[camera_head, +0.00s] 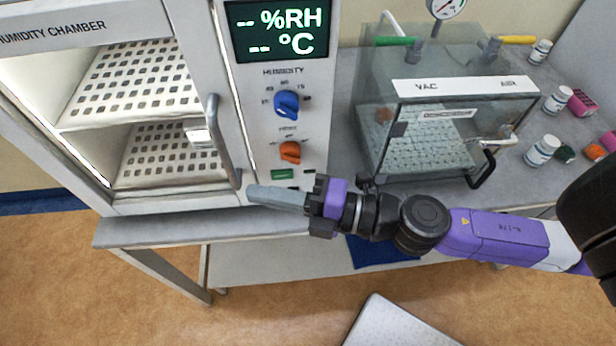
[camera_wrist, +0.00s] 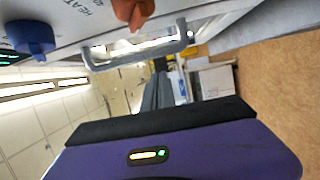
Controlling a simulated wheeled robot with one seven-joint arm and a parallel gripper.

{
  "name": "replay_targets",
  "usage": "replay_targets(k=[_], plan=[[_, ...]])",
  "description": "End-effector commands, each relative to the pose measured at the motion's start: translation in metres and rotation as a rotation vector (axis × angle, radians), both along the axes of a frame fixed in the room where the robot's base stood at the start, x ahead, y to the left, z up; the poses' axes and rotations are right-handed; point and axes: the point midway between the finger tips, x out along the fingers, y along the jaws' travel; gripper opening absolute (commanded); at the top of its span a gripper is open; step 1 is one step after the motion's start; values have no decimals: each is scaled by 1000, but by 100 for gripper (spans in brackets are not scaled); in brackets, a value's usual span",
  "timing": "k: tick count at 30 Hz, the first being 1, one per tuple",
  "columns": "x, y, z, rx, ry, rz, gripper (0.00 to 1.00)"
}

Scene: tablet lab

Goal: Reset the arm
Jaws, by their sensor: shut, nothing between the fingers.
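My arm reaches in from the right in the head view, and my gripper (camera_head: 250,192) points left. Its grey fingers are together with nothing between them. The fingertips are close to the lower end of the humidity chamber's grey door handle (camera_head: 222,140); I cannot tell whether they touch. In the wrist view the grey fingers (camera_wrist: 157,90) show beyond my purple gripper body, and the handle (camera_wrist: 140,45) appears above them.
The humidity chamber (camera_head: 323,25) has a blue knob (camera_head: 287,104), an orange knob (camera_head: 290,152) and a blank-value display (camera_head: 278,30). A glass vacuum box (camera_head: 375,130) stands to its right. Several bottles (camera_head: 542,150) are at the far right. Open floor (camera_head: 270,310) lies in front.

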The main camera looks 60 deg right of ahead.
Motion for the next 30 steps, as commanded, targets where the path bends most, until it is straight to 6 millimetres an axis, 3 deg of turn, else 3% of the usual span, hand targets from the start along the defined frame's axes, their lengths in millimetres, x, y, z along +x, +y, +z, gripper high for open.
replay_targets(k=[1,6,12,25,30], plan=[[-4,-11,-7,-4,1,-3,0],[-15,-40,-6,-3,0,0,0],[-24,-63,-3,0,0,5,0],[-27,-71,-1,10,2,6,0],[-30,-62,0,135,34,12,0]])
